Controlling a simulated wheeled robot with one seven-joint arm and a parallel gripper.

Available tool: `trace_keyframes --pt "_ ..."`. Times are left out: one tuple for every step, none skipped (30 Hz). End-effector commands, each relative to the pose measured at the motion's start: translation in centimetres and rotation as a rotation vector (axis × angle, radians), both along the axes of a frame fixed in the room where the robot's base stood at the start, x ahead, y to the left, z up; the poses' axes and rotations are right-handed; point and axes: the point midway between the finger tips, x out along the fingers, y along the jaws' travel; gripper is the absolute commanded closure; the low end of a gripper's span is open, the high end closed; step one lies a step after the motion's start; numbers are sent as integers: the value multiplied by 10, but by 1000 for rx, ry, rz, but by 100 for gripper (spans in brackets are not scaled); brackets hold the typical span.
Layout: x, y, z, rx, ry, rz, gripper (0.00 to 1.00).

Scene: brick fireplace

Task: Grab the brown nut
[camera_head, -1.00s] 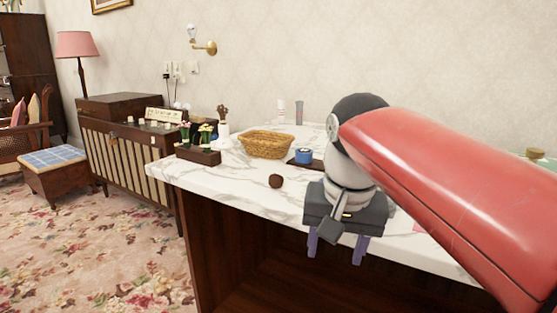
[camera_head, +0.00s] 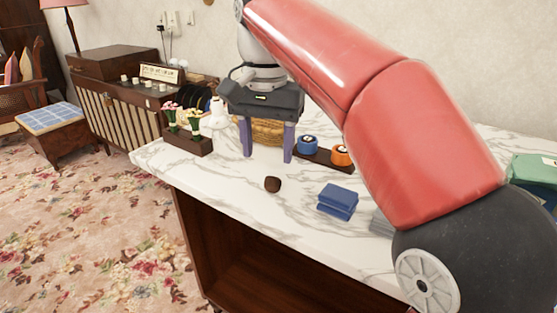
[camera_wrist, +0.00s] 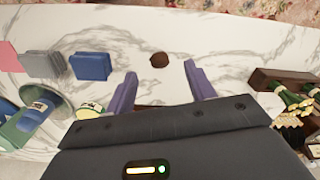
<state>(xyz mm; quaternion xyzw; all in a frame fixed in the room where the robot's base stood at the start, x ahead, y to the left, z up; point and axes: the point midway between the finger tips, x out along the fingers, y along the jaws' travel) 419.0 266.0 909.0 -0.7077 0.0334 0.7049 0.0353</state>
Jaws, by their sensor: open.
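The brown nut (camera_head: 272,184) is a small round dark brown thing lying on the white marble counter (camera_head: 235,185), near its front edge. It also shows in the wrist view (camera_wrist: 159,60), beyond and between the fingertips. My gripper (camera_head: 268,158) points down above the counter, with its two purple fingers apart and nothing between them. In the head view it is behind and above the nut, in front of the wicker basket. In the wrist view the open fingers (camera_wrist: 158,76) stop short of the nut. They do not touch it.
A wicker basket (camera_head: 267,132) is partly hidden behind my gripper. A dark tray (camera_head: 325,158) holds a blue roll (camera_head: 307,145) and an orange roll (camera_head: 341,154). Blue stacked blocks (camera_head: 338,199) lie right of the nut. A planter (camera_head: 190,144) stands left. Counter around the nut is clear.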

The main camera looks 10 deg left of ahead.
Motion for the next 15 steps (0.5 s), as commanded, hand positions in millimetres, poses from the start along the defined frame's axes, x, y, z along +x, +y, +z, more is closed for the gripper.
trace_keyframes --pt "0 3 1 -2 3 0 46" --pt "0 3 -1 -2 5 -1 46" --pt "0 4 -5 -3 6 -2 46" --pt "0 4 -9 -4 7 -2 46" --pt "0 4 -13 -5 9 -2 46" --pt "0 4 -17 -4 7 -3 46" --pt "0 3 -20 -4 7 -3 46" --pt "0 3 -22 -4 7 -3 46" --pt "0 3 -24 -3 6 -3 46" --pt "1 2 -27 -3 6 -3 46" --pt "1 1 -30 -3 6 -3 46" --pt "2 0 -36 -4 7 -3 46" --pt "3 -1 -40 -4 7 -3 46" --pt "4 -3 -45 -4 7 -3 46" --pt "5 -4 -52 -4 7 -3 46"
